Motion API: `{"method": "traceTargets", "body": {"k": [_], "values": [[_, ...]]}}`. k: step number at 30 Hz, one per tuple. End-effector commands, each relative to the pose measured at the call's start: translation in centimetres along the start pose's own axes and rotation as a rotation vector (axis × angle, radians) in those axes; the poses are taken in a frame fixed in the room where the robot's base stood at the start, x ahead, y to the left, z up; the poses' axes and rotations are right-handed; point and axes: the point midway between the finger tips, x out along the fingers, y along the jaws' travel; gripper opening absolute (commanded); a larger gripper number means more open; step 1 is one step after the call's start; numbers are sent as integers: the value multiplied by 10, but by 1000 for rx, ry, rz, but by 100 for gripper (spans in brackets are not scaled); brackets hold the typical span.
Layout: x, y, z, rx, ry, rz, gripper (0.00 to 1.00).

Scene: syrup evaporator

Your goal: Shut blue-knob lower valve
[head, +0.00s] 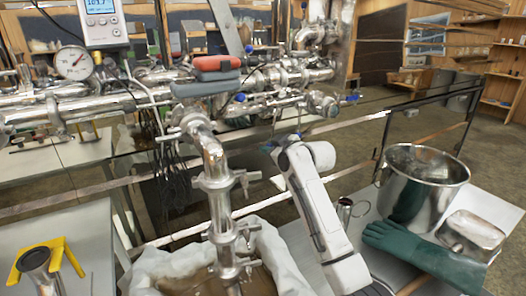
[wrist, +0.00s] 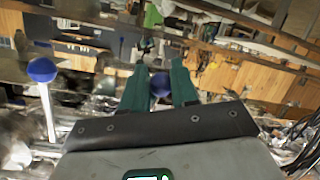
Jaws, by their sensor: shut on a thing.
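In the wrist view my gripper (wrist: 159,78) has its two dark green fingers on either side of a blue knob (wrist: 160,86), shut on it. The rod below that knob is hidden behind the dark bar of my gripper. A second blue knob (wrist: 42,70) on a pale metal rod stands to the left, apart from the fingers. In the head view my white arm reaches up to the pipework, and my gripper (head: 270,147) is small and mostly hidden by it. Other blue knobs show on the pipes, one at the right (head: 353,97) and one near the middle (head: 240,97).
Steel pipework (head: 215,170) with a clamp stands just left of my arm. A steel pot (head: 425,185), a green glove (head: 425,252) and a metal tin (head: 470,235) are on the right table. A gauge (head: 73,62) and a display box (head: 101,22) are upper left.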

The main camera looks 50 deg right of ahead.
Motion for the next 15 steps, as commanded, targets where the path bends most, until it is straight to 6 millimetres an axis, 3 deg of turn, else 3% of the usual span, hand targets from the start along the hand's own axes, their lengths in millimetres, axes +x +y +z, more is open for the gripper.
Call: {"method": "traceTargets", "body": {"k": [15], "values": [[-1, 19, 4, -194, -19, 48, 0]]}}
